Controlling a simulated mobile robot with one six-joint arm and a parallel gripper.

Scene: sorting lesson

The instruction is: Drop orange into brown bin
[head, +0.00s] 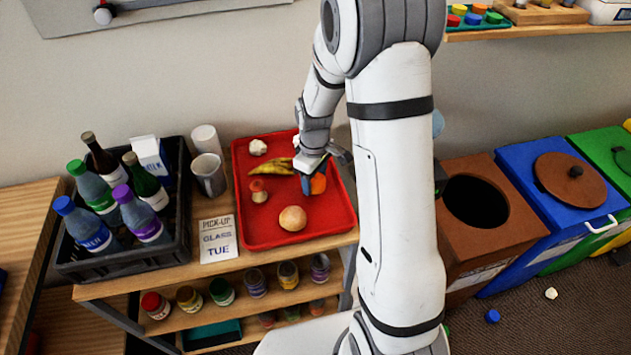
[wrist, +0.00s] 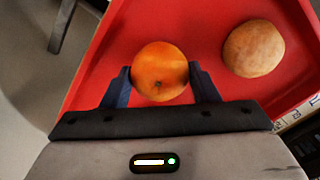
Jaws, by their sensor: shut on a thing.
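The orange (wrist: 160,70) sits between the two blue fingers of my gripper (wrist: 160,84) in the wrist view, and the gripper is shut on it. In the head view the orange (head: 317,184) shows at my gripper (head: 308,182), over the right part of the red tray (head: 262,231). I cannot tell whether it still touches the tray. The brown bin (head: 467,247) stands right of my arm in the head view, with a round dark opening on top. My arm hides part of its left side.
The tray also holds a banana (head: 272,168), a round tan item (head: 292,218), a red-and-tan item (head: 258,189) and a white crumpled item (head: 257,147). A black crate (head: 88,268) of bottles stands left. A blue bin (head: 535,205) stands right of the brown one.

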